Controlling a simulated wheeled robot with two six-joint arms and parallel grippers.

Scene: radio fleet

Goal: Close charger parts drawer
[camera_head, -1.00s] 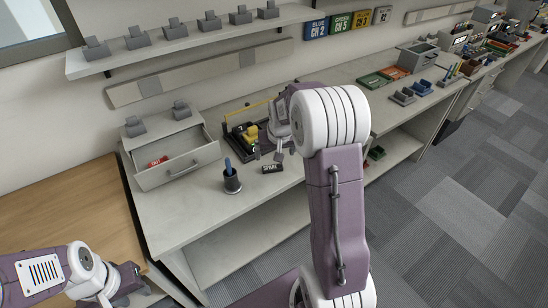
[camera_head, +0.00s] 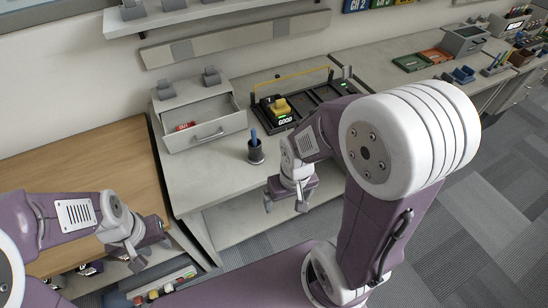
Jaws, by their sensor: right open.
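The charger parts drawer (camera_head: 222,131) is pulled open from a grey cabinet (camera_head: 190,93) on the left part of the bench. Its front carries a bar handle (camera_head: 208,137), and a red item (camera_head: 185,126) lies inside. My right gripper (camera_head: 286,203) is open and empty, pointing down near the bench's front edge. It is right of and nearer than the drawer, not touching it. My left gripper (camera_head: 152,251) hangs at the lower left by the wooden table, apart from the drawer; its jaw state is unclear.
A dark cup with a blue-handled tool (camera_head: 256,153) stands on the bench right of the drawer. A wooden table (camera_head: 95,185) is at left. Bench in front of the drawer is clear.

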